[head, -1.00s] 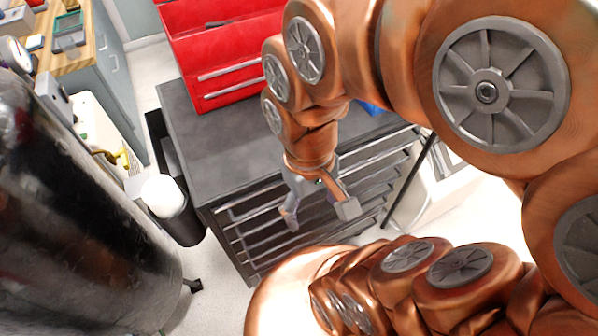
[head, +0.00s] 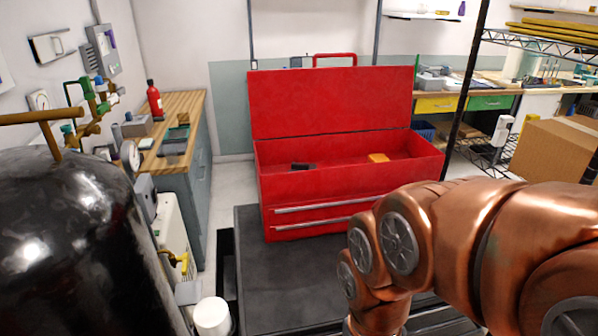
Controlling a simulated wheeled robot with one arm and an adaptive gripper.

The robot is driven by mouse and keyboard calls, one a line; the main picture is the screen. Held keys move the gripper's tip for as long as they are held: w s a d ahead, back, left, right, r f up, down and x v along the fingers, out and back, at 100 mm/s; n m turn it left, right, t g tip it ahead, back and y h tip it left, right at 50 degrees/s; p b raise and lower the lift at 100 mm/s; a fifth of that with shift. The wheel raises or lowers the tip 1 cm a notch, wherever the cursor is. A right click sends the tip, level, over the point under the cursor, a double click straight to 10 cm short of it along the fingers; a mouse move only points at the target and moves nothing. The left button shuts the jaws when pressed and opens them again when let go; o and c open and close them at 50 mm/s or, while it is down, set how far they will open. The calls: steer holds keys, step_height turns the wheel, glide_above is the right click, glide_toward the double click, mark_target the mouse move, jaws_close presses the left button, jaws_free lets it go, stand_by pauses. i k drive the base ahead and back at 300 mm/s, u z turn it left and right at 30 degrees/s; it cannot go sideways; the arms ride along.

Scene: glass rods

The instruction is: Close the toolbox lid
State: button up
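The red toolbox (head: 310,185) stands on the dark top of a cabinet (head: 275,285). Its lid (head: 335,105) is open and stands upright at the back, with a red handle (head: 335,56) above its top edge. Inside the box lie a small black item (head: 302,166) and an orange item (head: 378,158). The two front drawers look shut. My arm comes in from the right, in front of the toolbox. My gripper is below the bottom edge of the head view and hidden.
A large black tank (head: 75,240) stands at the left. A wooden bench (head: 180,120) is behind it. A wire shelf (head: 545,40) and a cardboard box (head: 555,150) are at the right. The cabinet top left of my arm is clear.

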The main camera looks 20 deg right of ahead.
mark_target(315, 100)
steer(key=u, duration=0.5)
steer(key=k, duration=1.1)
steer(key=z, duration=0.7)
steer(key=i, duration=1.2)
steer(key=u, duration=0.05)
